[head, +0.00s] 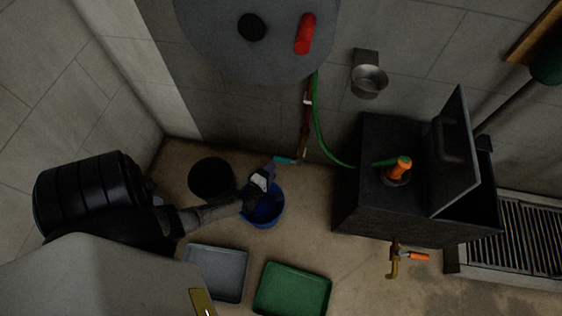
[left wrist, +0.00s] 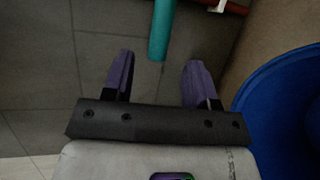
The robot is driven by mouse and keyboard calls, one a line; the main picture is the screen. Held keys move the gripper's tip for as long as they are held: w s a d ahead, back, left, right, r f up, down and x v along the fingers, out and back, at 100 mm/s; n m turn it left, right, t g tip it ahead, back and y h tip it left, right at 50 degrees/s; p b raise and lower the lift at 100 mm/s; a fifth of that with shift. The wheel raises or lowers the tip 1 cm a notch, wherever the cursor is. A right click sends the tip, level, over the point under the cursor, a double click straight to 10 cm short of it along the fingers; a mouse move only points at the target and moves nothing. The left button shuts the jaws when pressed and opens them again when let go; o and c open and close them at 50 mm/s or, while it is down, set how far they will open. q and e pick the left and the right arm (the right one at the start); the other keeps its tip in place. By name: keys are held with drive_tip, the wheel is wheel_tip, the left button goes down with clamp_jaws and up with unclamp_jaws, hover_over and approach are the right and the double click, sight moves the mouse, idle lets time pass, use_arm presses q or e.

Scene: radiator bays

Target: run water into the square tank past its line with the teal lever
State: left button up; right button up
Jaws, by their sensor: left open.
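The teal lever (head: 285,160) sticks out to the left from the low end of a red-brown wall pipe. My left gripper (head: 269,173) is open and empty close to the lever's free end, above the blue bucket. In the left wrist view the teal lever (left wrist: 160,28) points in between the two purple fingers (left wrist: 158,70), its end about level with their tips; no contact shows. The square tank (head: 375,205) looks to be the dark box at right, with a raised dark lid (head: 456,150). Its line and water level are not visible. My right gripper is out of view.
A green hose (head: 320,130) runs down to an orange nozzle (head: 402,165) on the box. A brass tap with an orange handle (head: 418,256) is at its front. The blue bucket (head: 267,215), black bucket (head: 211,178), grey tray (head: 217,272) and green tray (head: 292,290) stand on the floor.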

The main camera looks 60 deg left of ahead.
sight(280, 161)
use_arm(q)
drive_tip(key=b+x, duration=0.2)
drive_tip(key=x, duration=0.4)
drive_tip(key=shift+w+f, duration=0.15)
drive_tip(key=shift+w, duration=0.05)
drive_tip(key=shift+w+a+b, duration=0.3)
drive_tip(key=shift+w+b, duration=0.1)
drive_tip(key=shift+w, duration=0.05)
drive_tip(key=shift+c, duration=0.5)
clamp_jaws()
